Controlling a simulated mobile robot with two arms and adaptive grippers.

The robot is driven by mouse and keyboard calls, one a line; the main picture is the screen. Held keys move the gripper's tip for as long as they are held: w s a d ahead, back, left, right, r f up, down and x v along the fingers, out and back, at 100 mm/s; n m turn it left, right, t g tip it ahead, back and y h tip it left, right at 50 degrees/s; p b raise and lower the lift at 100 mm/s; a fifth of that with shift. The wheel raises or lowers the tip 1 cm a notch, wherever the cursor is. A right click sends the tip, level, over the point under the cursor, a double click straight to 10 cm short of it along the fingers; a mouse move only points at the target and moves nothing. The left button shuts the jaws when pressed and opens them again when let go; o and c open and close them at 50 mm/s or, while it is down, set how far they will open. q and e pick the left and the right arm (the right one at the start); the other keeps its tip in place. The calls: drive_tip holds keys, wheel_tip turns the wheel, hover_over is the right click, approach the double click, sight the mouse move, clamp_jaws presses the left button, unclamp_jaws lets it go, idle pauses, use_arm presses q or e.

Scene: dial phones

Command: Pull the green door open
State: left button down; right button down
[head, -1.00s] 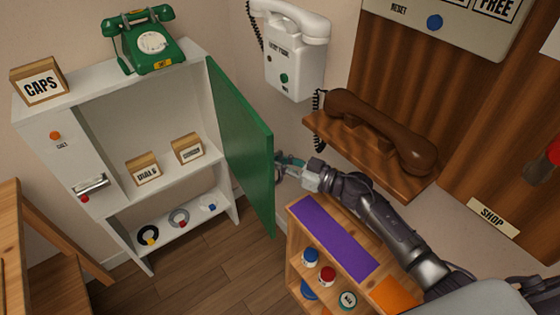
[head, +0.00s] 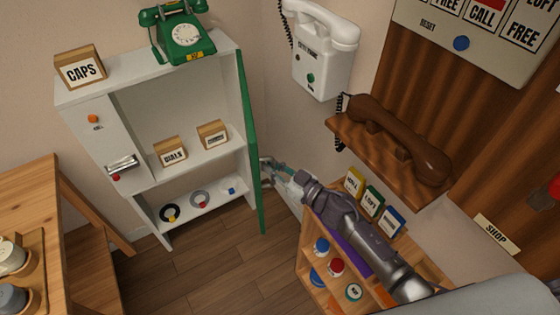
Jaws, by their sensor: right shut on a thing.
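The green door (head: 247,140) is hinged on the right side of the white cabinet (head: 75,97). It stands wide open and shows nearly edge-on, and the cabinet's shelves are in plain view. My right gripper (head: 268,170) is at the door's outer side, on its right in the picture, about halfway down. It is shut on the door's handle, which is mostly hidden by the fingers and the door's edge. My left gripper is not in the picture.
A green dial phone (head: 182,38) and a CAPS block (head: 80,68) stand on the cabinet top. A wooden crate shelf (head: 303,250) with jars is under my right arm. A brown handset (head: 400,138) rests on a wall shelf. A wooden table (head: 30,200) is at left. Floor before the cabinet is clear.

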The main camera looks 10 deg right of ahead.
drive_tip(key=c, duration=1.4)
unclamp_jaws()
drive_tip(key=shift+c, duration=0.2)
drive_tip(key=v, duration=1.2)
drive_tip(key=shift+r, duration=0.1)
